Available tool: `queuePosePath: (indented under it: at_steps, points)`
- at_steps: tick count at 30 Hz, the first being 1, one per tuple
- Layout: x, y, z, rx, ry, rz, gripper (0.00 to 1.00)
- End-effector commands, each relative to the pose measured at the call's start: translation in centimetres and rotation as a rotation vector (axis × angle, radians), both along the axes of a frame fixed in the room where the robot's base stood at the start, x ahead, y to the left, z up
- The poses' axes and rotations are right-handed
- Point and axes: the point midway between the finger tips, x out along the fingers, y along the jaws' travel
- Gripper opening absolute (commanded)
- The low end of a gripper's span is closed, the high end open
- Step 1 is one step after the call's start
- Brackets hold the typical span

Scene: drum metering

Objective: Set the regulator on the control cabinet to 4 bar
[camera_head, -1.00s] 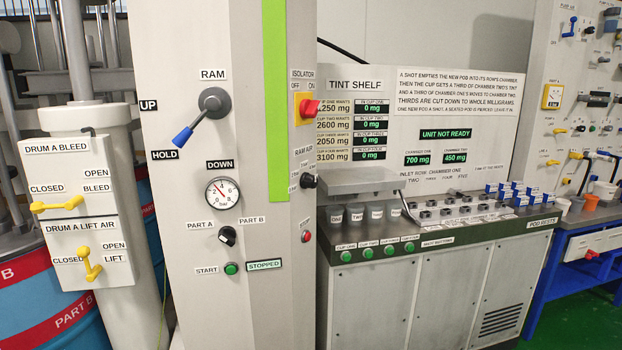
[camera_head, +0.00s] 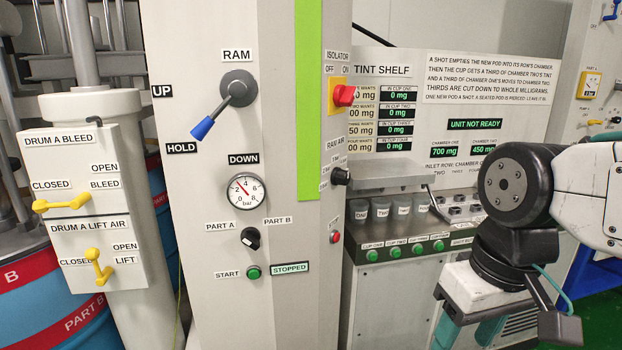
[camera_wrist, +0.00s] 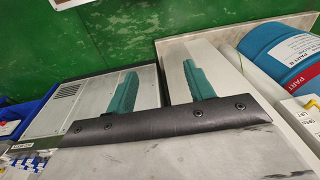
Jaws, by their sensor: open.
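The control cabinet (camera_head: 190,110) is a tall pale column with a green stripe in the head view. A black knob (camera_head: 341,176) sticks out of its right side face, below the RAM AIR label, beside small scale marks. It looks like the regulator. A round dial gauge (camera_head: 246,192) marked bar is on the front face; its needle points to the upper left, and the exact reading is hard to tell. My gripper (camera_head: 466,333) is at the lower right, well away from the knob and pointing down. In the wrist view its teal fingers (camera_wrist: 160,70) are apart with nothing between them.
A red isolator switch (camera_head: 344,95) sits above the knob. A RAM lever (camera_head: 216,113), selector (camera_head: 250,238) and green START button (camera_head: 253,272) are on the front. The tint shelf's metal ledge (camera_head: 385,178) and cups stand close right of the knob. Drum A's valve box (camera_head: 82,210) is left.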

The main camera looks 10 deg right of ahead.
Motion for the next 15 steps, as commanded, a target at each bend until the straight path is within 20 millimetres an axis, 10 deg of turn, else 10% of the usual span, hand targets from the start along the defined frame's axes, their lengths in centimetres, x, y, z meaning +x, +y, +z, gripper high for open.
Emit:
queuePosePath:
  at_steps: [9, 15]
  points:
    - [9.1, 7.4, 1.8, 0.611, -0.13, 0.384, 0.53]
    - [20.0, 6.4, 4.8, 0.867, -0.621, 0.496, 0.53]
